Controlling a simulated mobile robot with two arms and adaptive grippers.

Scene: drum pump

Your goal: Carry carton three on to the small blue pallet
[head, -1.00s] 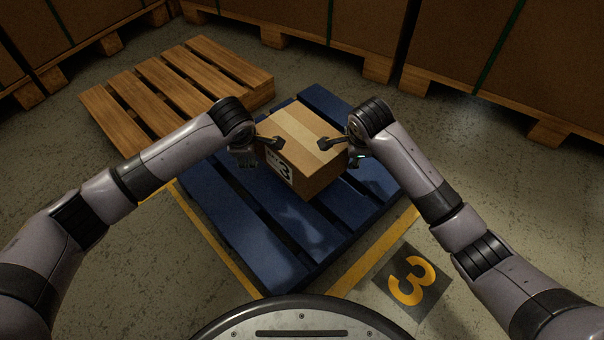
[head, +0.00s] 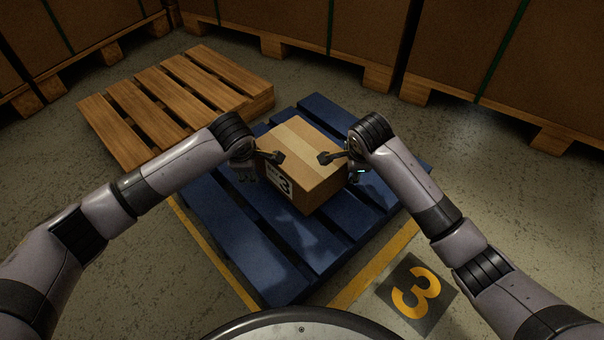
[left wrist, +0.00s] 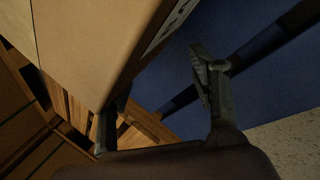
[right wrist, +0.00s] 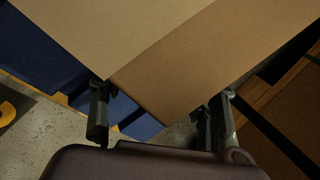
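Carton three (head: 310,160) is a brown box with pale tape and a "3" label on its near left side. It is over the small blue pallet (head: 215,205), right of the middle; I cannot tell whether it rests on the slats. My left gripper (head: 262,166) is at its left side and my right gripper (head: 340,163) at its right side. A dark finger of each reaches over the top edge. The fingers are spread in the left wrist view (left wrist: 155,110) and right wrist view (right wrist: 160,115), with the carton (left wrist: 85,45) close in front. The contact points are partly hidden.
A bare wooden pallet (head: 155,85) lies behind the blue one at the left. Large strapped brown boxes on pallets (head: 290,25) line the back. Yellow floor lines (head: 375,265) and a floor mark "3" (head: 415,292) are in front. Floor at the right is clear.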

